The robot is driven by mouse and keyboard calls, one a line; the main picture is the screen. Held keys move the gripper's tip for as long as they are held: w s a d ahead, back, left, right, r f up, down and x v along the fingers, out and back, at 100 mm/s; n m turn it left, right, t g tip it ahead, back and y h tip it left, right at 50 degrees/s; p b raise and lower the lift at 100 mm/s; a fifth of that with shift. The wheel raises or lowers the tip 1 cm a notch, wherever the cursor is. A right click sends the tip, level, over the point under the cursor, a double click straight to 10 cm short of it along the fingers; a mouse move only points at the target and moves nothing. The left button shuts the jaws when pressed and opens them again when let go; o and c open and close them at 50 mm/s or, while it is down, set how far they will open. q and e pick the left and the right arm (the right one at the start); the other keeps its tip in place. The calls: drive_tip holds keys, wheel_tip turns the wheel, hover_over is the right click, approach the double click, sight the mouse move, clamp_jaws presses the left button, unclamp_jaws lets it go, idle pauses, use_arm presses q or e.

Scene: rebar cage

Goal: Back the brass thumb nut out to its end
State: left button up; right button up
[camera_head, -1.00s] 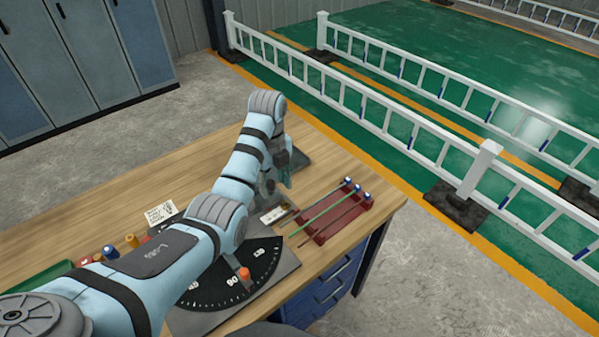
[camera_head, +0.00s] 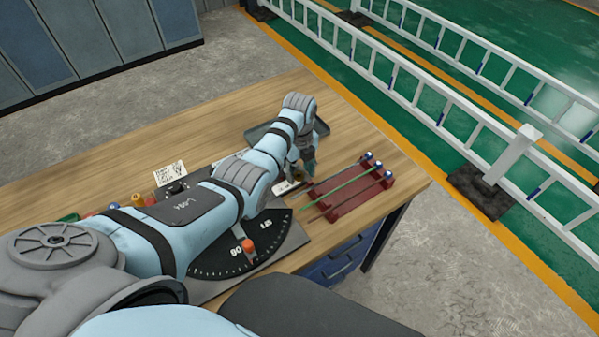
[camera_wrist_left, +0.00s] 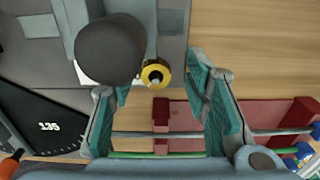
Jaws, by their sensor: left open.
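My left gripper (camera_wrist_left: 152,92) is open, with one teal-padded finger on each side of the nut in the picture. I see no finger touching the nut. In the head view my left gripper (camera_head: 304,167) points down near the red rack, and I cannot make out the nut clearly there. My right gripper is not in view.
A red rack (camera_head: 352,203) with several thin rods lies right of the gripper; it also shows in the wrist view (camera_wrist_left: 178,112). A black angle dial (camera_head: 268,232) with an orange peg (camera_head: 248,246) is in front. A small card (camera_head: 170,173) stands left.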

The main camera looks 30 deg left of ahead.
use_arm(q)
drive_tip(key=shift+w+f, duration=0.15)
drive_tip(key=shift+s+r, duration=0.35)
drive_tip(key=shift+s, duration=0.15)
drive_tip(key=c, duration=0.7)
clamp_jaws()
